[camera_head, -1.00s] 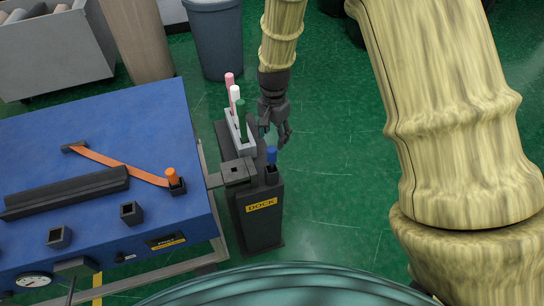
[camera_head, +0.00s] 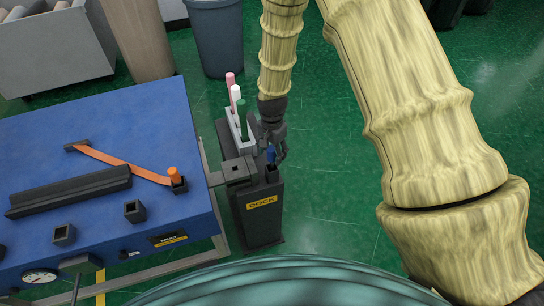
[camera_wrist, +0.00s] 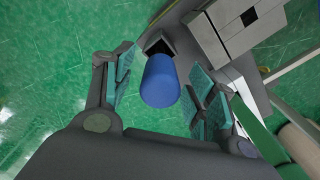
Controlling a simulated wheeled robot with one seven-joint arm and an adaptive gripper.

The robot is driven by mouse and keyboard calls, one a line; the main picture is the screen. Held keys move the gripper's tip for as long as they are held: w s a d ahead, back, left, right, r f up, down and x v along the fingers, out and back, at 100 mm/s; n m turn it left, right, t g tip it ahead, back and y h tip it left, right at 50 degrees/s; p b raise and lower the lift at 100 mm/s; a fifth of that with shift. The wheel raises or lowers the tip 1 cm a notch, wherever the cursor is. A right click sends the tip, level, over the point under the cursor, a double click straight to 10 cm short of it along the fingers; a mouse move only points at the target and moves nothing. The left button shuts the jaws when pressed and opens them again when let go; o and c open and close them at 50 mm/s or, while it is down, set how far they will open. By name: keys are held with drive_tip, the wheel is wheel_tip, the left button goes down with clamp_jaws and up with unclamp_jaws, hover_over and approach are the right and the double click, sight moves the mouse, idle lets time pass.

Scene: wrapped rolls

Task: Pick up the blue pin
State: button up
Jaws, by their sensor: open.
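The blue pin (camera_head: 271,155) stands upright in a dark square socket on the black dock stand (camera_head: 262,222) in the head view. In the wrist view the blue pin (camera_wrist: 160,82) shows end-on, between the fingers, with the socket just beyond it. My gripper (camera_head: 272,143) is at the pin in the head view, and its fingers partly cover the pin there. In the wrist view my gripper (camera_wrist: 160,95) is open, with one teal-padded finger on each side of the pin. A gap shows between the pin and each finger.
A grey rack with pink, white and green pins (camera_head: 240,115) stands close beside my gripper. A blue table (camera_head: 95,130) to the left carries an orange pin (camera_head: 174,175), an orange strap and dark sockets. Green floor lies open to the right.

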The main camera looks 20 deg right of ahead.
drive_tip(key=shift+f, duration=0.25)
clamp_jaws()
